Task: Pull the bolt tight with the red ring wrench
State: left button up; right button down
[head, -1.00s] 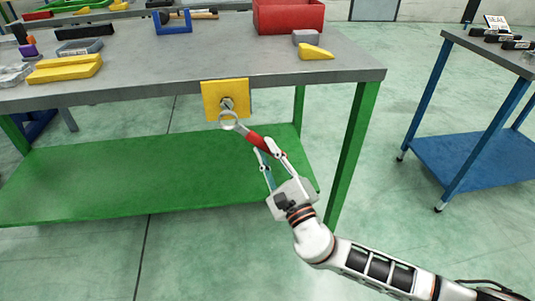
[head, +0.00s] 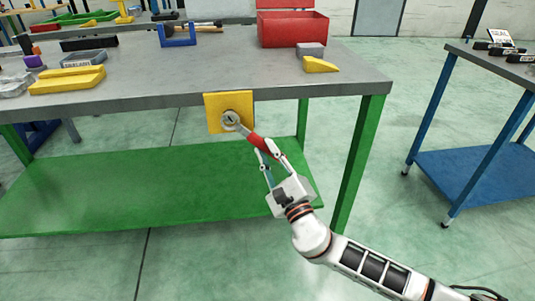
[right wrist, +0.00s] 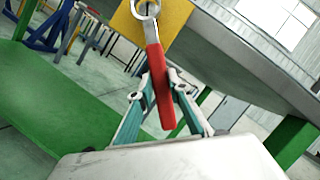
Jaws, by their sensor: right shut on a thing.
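The red ring wrench (head: 257,141) is held by its red handle in my right gripper (head: 272,157), which is shut on it. Its silver ring end lies over the bolt (head: 230,119) on the yellow plate (head: 214,112) at the bench's front edge. The ring appears around the bolt head; how deeply it sits I cannot tell. In the right wrist view the red handle (right wrist: 158,85) runs between the fingers up to the ring (right wrist: 146,9) at the top edge. My left gripper is not in view.
The grey bench top (head: 190,75) holds yellow blocks (head: 66,80), a blue holder (head: 178,35), a red box (head: 292,28) and a yellow wedge (head: 320,64). A green shelf (head: 120,185) lies below. A blue table (head: 470,165) stands right, with open floor between.

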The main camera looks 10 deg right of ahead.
pick_arm(q)
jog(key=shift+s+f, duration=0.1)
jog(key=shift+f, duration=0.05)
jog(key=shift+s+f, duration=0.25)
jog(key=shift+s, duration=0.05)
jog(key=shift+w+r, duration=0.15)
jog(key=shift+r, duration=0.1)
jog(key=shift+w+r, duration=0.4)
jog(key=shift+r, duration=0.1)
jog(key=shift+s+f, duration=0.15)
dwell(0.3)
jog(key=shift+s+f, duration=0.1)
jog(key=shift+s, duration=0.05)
jog(key=shift+p, duration=0.3)
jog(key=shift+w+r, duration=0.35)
